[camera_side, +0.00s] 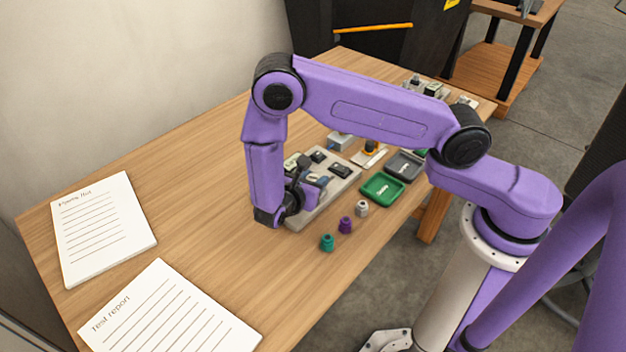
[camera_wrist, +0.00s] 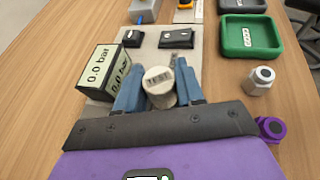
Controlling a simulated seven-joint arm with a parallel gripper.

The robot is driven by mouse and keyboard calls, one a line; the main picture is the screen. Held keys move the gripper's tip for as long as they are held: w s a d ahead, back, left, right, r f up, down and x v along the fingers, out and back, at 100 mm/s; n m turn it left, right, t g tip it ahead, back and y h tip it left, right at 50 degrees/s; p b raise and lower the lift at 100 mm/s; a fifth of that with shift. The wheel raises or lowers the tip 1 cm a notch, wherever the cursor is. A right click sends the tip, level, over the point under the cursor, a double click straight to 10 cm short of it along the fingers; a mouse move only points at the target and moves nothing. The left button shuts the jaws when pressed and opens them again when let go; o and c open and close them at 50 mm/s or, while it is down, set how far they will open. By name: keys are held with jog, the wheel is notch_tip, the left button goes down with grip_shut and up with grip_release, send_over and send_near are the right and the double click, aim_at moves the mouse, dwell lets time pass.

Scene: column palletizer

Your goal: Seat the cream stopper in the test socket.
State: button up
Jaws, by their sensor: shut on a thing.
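My gripper (camera_side: 292,212) is low at the near-left end of the grey test plate (camera_side: 330,190). In the wrist view its two blue fingers (camera_wrist: 159,92) are closed on the sides of a cream cylindrical piece, which I take as the cream stopper (camera_wrist: 162,99). A face with small dark lettering shows at its far end. It stands between the fingers over the plate (camera_wrist: 148,57). The test socket cannot be made out; the stopper and fingers cover that spot. In the side view my gripper hides the held piece, and I cannot tell whether it touches the socket.
A display reading 0.0 bar (camera_wrist: 103,72) stands close left of the fingers. Pale grey (camera_side: 361,208), purple (camera_side: 345,226) and teal (camera_side: 327,243) stoppers stand right of the plate. Green (camera_side: 371,194) and dark grey trays (camera_side: 401,169) lie beyond. Paper sheets (camera_side: 103,228) lie left; wood between is clear.

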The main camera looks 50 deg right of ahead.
jog(key=shift+f, duration=0.55)
dwell(0.8)
jog(key=o, duration=1.4)
jog(key=shift+r, duration=0.1)
jog(key=shift+r, duration=3.45)
